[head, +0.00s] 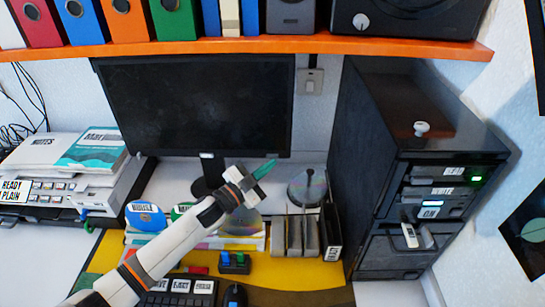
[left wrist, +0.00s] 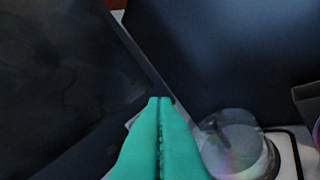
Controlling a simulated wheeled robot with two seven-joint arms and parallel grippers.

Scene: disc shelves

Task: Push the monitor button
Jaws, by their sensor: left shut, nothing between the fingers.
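The black monitor (head: 200,105) stands under the orange shelf with its screen dark. A small pale mark (head: 207,155) sits on its lower bezel; I cannot tell whether it is the button or a label. My left gripper (head: 272,163) has green fingers, shut and empty, in front of the monitor's lower right part in the head view. The gripper also shows in the left wrist view (left wrist: 160,100), its fingertips together before dark surfaces. I cannot tell whether they touch anything. My right gripper is not in view.
A black computer tower (head: 365,150) stands to the right. A disc spindle (head: 307,188) and several grey dividers (head: 293,237) stand between it and my arm. A keyboard (head: 180,292) and mouse (head: 235,296) lie at the front. The orange shelf (head: 250,46) runs above.

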